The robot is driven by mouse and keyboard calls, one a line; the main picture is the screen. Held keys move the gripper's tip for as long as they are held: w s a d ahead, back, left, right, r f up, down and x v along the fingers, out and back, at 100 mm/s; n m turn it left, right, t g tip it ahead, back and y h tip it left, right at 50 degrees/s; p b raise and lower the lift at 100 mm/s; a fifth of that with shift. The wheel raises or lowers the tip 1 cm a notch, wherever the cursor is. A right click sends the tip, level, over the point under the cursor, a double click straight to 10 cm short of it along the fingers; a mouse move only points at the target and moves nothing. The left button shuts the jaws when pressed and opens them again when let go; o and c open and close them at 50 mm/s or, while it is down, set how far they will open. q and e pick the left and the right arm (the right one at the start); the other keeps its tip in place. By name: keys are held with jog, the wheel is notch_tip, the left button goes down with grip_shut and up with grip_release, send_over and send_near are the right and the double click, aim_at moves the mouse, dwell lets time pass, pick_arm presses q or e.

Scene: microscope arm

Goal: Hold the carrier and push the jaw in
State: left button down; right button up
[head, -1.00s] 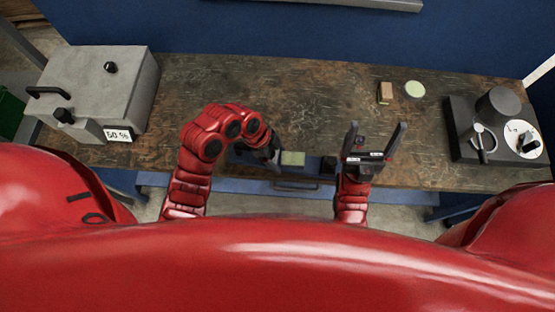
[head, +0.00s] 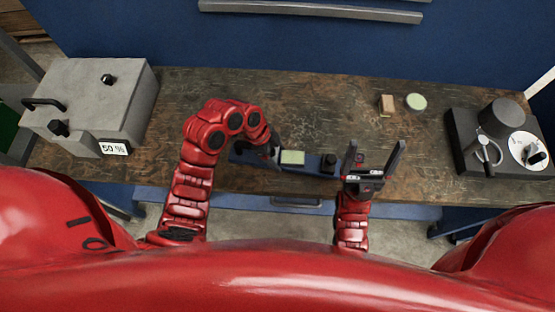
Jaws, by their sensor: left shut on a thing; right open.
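The carrier (head: 312,163) is a dark blue-grey bar near the table's front edge, with a pale green pad (head: 292,157) on top. A small black block (head: 328,160), possibly the jaw, sits at its right end. My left gripper (head: 273,156) is shut on the carrier left of the pad; its fingertips are mostly hidden by its own wrist. I cannot tell whether the carrier touches the table. My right gripper (head: 376,146) is open and empty just right of the carrier's right end, its two fingers spread and pointing toward the back of the table.
A grey box (head: 95,95) with a 50 % display stands at the left. A dark base (head: 465,150) with a cylinder and white dial is at the right. A small wooden block (head: 386,104) and pale green disc (head: 416,101) lie at the back right. The table's middle back is clear.

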pick_arm(q)
jog(key=shift+w+f+b, duration=0.2)
jog(key=shift+w+b, duration=0.4)
jog(key=shift+w, duration=0.4)
jog(key=shift+w+f+b, duration=0.2)
jog(key=shift+w+b, duration=0.35)
jog(key=shift+w, duration=0.45)
jog(key=shift+f+b, duration=0.5)
jog(key=shift+f, duration=0.1)
jog(key=shift+a, duration=0.1)
dwell(0.4)
